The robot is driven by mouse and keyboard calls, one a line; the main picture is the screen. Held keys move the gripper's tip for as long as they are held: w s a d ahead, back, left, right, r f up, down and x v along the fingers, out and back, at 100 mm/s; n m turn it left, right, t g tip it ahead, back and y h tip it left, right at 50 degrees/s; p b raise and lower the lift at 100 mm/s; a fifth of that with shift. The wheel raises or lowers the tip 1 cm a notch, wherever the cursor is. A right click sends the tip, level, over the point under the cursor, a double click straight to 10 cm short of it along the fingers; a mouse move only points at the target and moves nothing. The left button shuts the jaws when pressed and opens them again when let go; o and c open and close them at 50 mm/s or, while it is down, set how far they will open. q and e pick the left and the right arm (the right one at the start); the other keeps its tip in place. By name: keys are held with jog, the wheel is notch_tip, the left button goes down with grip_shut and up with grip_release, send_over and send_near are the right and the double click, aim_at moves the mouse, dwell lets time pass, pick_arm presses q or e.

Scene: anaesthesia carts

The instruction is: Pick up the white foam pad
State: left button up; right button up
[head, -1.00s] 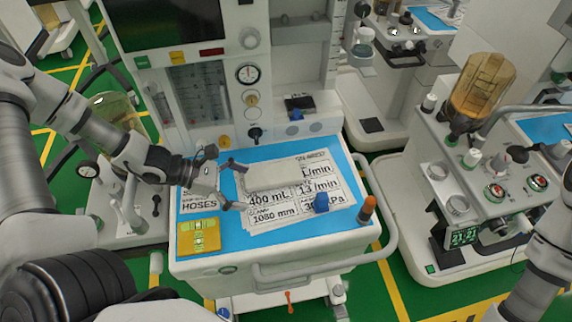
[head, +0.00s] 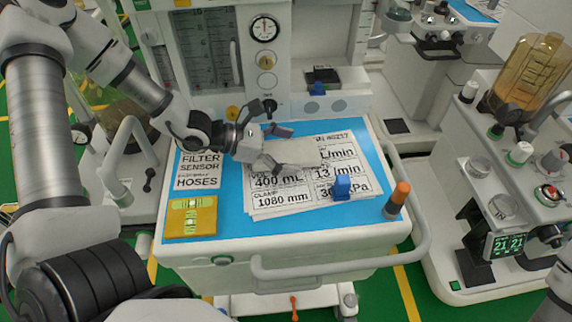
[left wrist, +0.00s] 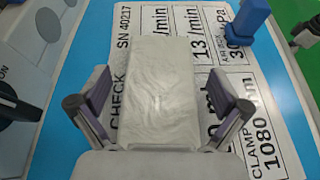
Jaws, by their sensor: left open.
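The white foam pad (head: 298,151) lies flat on printed sheets on the blue cart top, partly behind my left gripper (head: 279,149) in the head view. In the left wrist view the pad (left wrist: 160,75) is a pale, wrinkled rectangle. Its near end lies between the two spread fingers of my left gripper (left wrist: 161,88). Gaps show between the pad and both fingers, so the gripper is open and holds nothing. My right gripper is not in view.
A blue clip-like object (head: 342,187) stands on the sheets. An orange-capped post (head: 397,198) stands at the front right corner. A yellow packet (head: 191,217) lies front left. The anaesthesia machine (head: 215,75) rises behind the blue top.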

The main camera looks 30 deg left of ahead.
pick_arm(q)
jog(key=shift+r, duration=0.1)
jog(key=c, duration=1)
